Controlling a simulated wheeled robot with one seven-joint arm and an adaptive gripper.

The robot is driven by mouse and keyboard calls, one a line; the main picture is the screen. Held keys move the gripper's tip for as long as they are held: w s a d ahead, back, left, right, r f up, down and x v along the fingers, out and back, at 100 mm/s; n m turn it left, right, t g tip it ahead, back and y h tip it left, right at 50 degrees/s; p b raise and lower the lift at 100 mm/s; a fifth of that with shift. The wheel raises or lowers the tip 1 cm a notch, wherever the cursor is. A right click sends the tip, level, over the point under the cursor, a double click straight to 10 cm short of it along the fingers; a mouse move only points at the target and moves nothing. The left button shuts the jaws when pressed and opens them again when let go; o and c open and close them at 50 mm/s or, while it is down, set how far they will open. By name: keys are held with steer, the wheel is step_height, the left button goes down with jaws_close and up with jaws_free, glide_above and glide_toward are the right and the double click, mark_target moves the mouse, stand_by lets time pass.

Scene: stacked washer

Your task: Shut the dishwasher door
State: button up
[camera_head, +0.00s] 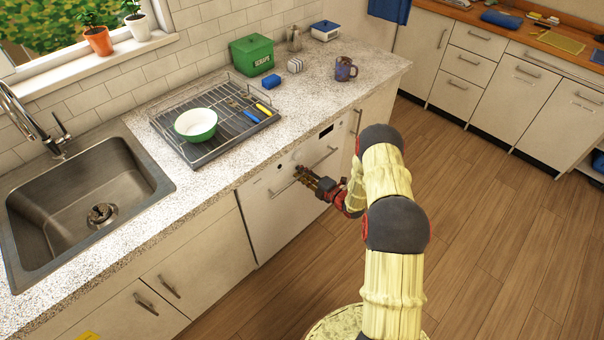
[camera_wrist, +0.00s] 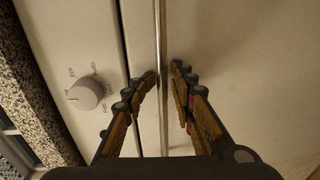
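The dishwasher door (camera_head: 272,225) is a white front panel under the counter, below the drying rack. It looks upright and about flush with the cabinets; a thin dark line (camera_wrist: 127,50) runs between it and the control panel in the wrist view. I cannot tell whether it is latched. Its metal bar handle (camera_head: 326,156) also shows in the wrist view (camera_wrist: 158,30). My gripper (camera_head: 304,176) is at the handle. In the wrist view my gripper (camera_wrist: 165,74) is open, with one finger on each side of the bar and small gaps visible.
A control knob (camera_wrist: 86,94) sits beside the handle. Above are the speckled counter (camera_head: 220,175), a drying rack (camera_head: 178,152) with a white-green bowl (camera_head: 196,124), and a mug (camera_head: 345,69). A sink (camera_head: 80,195) is at left. The wooden floor (camera_head: 480,240) at right is clear.

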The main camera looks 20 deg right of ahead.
steer(key=shift+s, duration=0.15)
steer(key=v, duration=1.1)
steer(key=shift+s+d, duration=0.15)
steer(key=shift+s, duration=0.2)
